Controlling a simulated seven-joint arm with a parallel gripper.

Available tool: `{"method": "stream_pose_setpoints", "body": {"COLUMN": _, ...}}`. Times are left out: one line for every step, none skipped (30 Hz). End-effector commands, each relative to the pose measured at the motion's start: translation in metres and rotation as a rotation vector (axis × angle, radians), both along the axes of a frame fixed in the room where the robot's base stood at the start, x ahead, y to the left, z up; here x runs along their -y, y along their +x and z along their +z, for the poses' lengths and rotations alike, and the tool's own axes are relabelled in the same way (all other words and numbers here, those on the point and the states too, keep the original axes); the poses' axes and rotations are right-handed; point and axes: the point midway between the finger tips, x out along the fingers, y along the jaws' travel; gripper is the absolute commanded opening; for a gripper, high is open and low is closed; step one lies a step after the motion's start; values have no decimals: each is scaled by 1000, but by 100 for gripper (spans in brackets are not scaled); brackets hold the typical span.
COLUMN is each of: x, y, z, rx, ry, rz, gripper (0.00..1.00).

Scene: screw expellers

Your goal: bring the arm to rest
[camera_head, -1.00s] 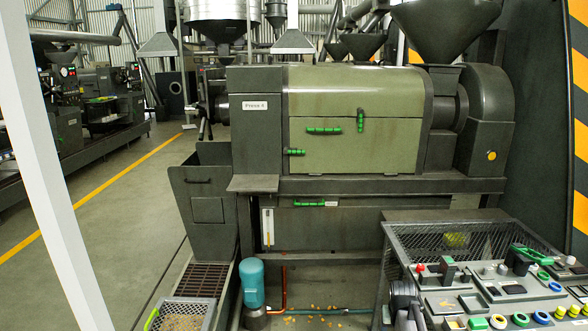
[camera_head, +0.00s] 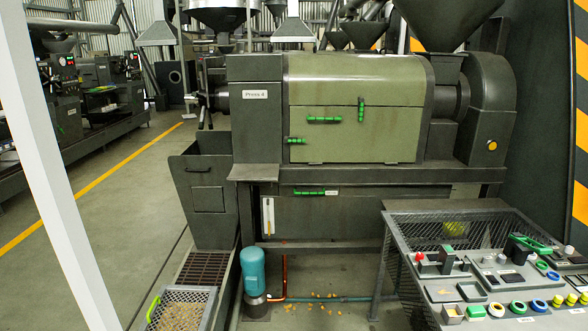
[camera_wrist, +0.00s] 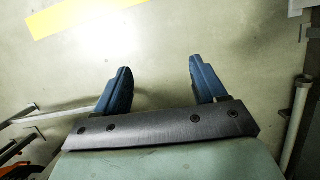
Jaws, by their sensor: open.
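My gripper (camera_wrist: 159,85) shows in the wrist view with its two blue fingers wide apart and nothing between them. Bare pale floor (camera_wrist: 160,50) lies beyond the fingers, with a yellow stripe (camera_wrist: 75,15) at the upper left. My gripper is not in the head view. The press (camera_head: 355,110), labelled Press 4, stands in the middle of the head view with its green cover closed.
A control desk (camera_head: 510,285) with buttons and small parts stands at the lower right. A mesh basket (camera_head: 208,312) of yellowish material and a teal motor (camera_head: 253,270) stand low at the left. Pale bars flank my gripper in the wrist view. The aisle (camera_head: 120,215) is clear.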

Motion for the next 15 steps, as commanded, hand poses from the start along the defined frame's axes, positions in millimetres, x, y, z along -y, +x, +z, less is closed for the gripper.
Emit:
{"method": "stream_pose_setpoints", "body": {"x": -5, "y": -19, "z": -8, "rx": -31, "ry": 5, "rz": 6, "gripper": 71}}
{"method": "stream_pose_setpoints", "body": {"x": -7, "y": -29, "z": -12, "rx": -46, "ry": 7, "rz": 8, "gripper": 71}}
{"method": "stream_pose_setpoints", "body": {"x": -10, "y": -41, "z": -18, "rx": -68, "ry": 10, "rz": 11, "gripper": 71}}
{"method": "stream_pose_setpoints", "body": {"x": -13, "y": -51, "z": -22, "rx": -83, "ry": 12, "rz": 14, "gripper": 71}}
{"method": "stream_pose_setpoints", "body": {"x": -15, "y": -60, "z": -26, "rx": -99, "ry": 15, "rz": 17, "gripper": 71}}
{"method": "stream_pose_setpoints", "body": {"x": -18, "y": -73, "z": -30, "rx": -119, "ry": 17, "rz": 21, "gripper": 71}}
{"method": "stream_pose_setpoints", "body": {"x": -20, "y": -83, "z": -34, "rx": -136, "ry": 19, "rz": 23, "gripper": 71}}
{"method": "stream_pose_setpoints", "body": {"x": -22, "y": -92, "z": -37, "rx": -151, "ry": 21, "rz": 26, "gripper": 71}}
{"method": "stream_pose_setpoints", "body": {"x": -24, "y": -105, "z": -41, "rx": -171, "ry": 23, "rz": 28, "gripper": 71}}
{"method": "stream_pose_setpoints", "body": {"x": -25, "y": -114, "z": -43, "rx": -185, "ry": 25, "rz": 31, "gripper": 71}}
{"method": "stream_pose_setpoints", "body": {"x": -27, "y": -122, "z": -46, "rx": -200, "ry": 26, "rz": 33, "gripper": 71}}
{"method": "stream_pose_setpoints", "body": {"x": -29, "y": -133, "z": -49, "rx": -217, "ry": 28, "rz": 37, "gripper": 71}}
{"method": "stream_pose_setpoints", "body": {"x": -30, "y": -141, "z": -51, "rx": -229, "ry": 29, "rz": 38, "gripper": 71}}
{"method": "stream_pose_setpoints", "body": {"x": -31, "y": -147, "z": -52, "rx": -240, "ry": 29, "rz": 40, "gripper": 71}}
{"method": "stream_pose_setpoints", "body": {"x": -32, "y": -156, "z": -54, "rx": -253, "ry": 30, "rz": 42, "gripper": 71}}
